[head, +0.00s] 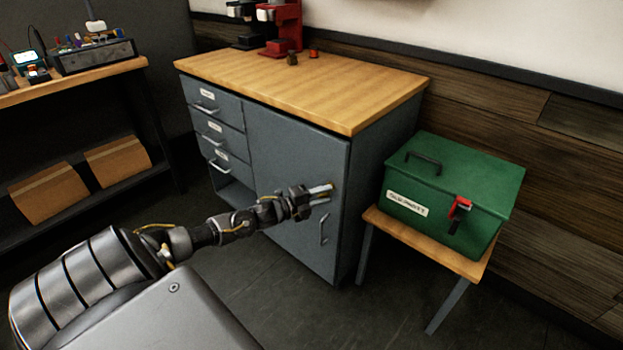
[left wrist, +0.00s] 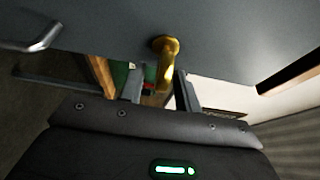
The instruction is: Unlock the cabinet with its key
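The grey cabinet (head: 290,165) stands under a wooden top, its door closed, with a bar handle (head: 323,228) low on the right side. A brass key (left wrist: 166,72) sticks out from a round brass lock (left wrist: 165,44) in the door. My left gripper (head: 322,194) is at the upper right of the door. In the left wrist view its two fingers (left wrist: 160,92) stand apart on either side of the key, with a visible gap at the left of it. In the head view the key is mostly hidden by the fingers. My right gripper is out of view.
A green box (head: 450,190) with a red latch sits on a small wooden stool right of the cabinet. A red brewer (head: 283,25) stands on the cabinet top. Three labelled drawers (head: 212,125) are at the left. A workbench (head: 75,82) stands far left.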

